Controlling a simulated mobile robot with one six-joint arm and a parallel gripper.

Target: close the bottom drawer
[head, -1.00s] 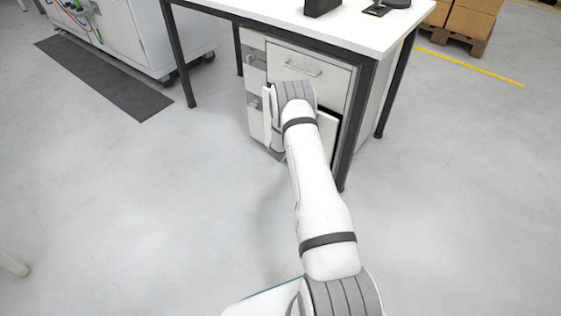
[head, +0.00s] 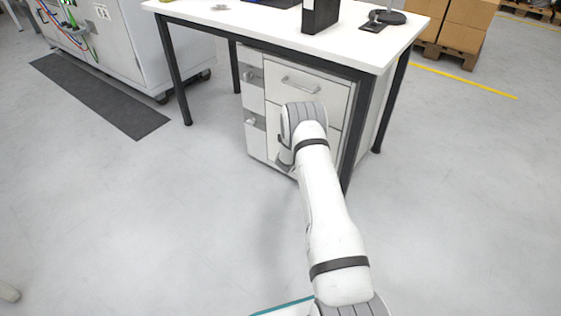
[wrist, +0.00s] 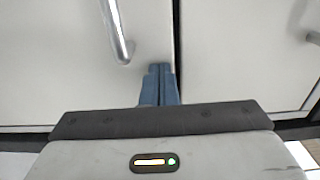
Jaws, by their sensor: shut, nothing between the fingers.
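The white drawer cabinet stands under the desk. Its bottom drawer (head: 273,128) shows in the head view beside my arm, which covers most of its front. The visible part looks flush with the cabinet, with no open gap. The top drawer (head: 318,98) above it is shut and has a bar handle (head: 300,85). In the wrist view, my gripper (wrist: 161,68) is shut and empty, its blue fingertips at a white front beside a seam. A metal bar handle (wrist: 116,32) is to their left. Whether the tips touch the front cannot be told.
The desk (head: 260,28) overhangs the cabinet, and its dark front leg (head: 352,150) stands just right of my arm. A black box (head: 320,14) is on the desk top. A grey mat (head: 98,95) lies at left. The floor in front is clear.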

